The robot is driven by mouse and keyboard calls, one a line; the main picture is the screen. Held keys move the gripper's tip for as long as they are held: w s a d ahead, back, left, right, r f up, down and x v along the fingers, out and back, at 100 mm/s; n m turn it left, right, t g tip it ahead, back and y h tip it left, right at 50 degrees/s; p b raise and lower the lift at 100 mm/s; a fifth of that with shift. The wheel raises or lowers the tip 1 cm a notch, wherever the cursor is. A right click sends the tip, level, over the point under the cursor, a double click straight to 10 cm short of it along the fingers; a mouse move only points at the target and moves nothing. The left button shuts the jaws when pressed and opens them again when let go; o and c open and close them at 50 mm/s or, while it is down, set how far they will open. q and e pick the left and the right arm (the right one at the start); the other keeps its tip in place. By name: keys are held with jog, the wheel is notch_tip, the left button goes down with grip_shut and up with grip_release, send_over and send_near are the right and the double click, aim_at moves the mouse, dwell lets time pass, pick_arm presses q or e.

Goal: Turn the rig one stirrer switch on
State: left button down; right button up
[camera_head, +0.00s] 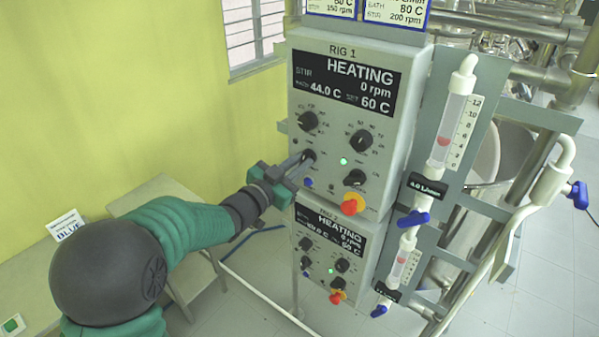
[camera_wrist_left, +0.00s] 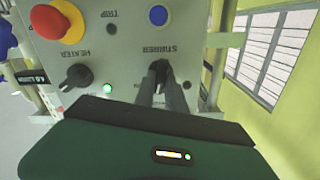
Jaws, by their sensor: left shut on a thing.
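The rig 1 control box (camera_head: 413,60) shows HEATING, 0 rpm, 44.0 C and a 60 C setting. Its black stirrer switch (camera_head: 309,154) sits on the left of the panel, below a dial. My left gripper (camera_head: 303,158) reaches in from the left and is shut on this switch. In the left wrist view the fingers (camera_wrist_left: 161,75) close at the STIRRER label and mostly hide the switch. A green lamp (camera_head: 343,161) is lit near the heater switch (camera_head: 354,178); no lit lamp is visible beside the stirrer switch. My right gripper is not in view.
A red stop knob on yellow (camera_head: 352,203) and a blue button (camera_head: 308,183) are low on the panel. The rig 2 box (camera_head: 372,240) hangs directly below. A flowmeter (camera_head: 450,130) with a blue valve stands right. A table (camera_head: 150,190) is at left.

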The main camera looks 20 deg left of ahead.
pick_arm(q)
jog(key=shift+d+f+m+b, duration=0.1)
jog(key=shift+f+m+b, duration=0.05)
jog(key=shift+m+b, duration=2.25)
jog(key=shift+f+m+b, duration=0.1)
jog(key=shift+m+b, duration=2)
jog(key=shift+b, duration=0.6)
jog(key=c, duration=1.4)
grip_release()
jog(key=shift+s, duration=0.15)
jog(key=b+v, duration=0.2)
jog(key=v, duration=1.4)
jog(key=shift+s, duration=0.3)
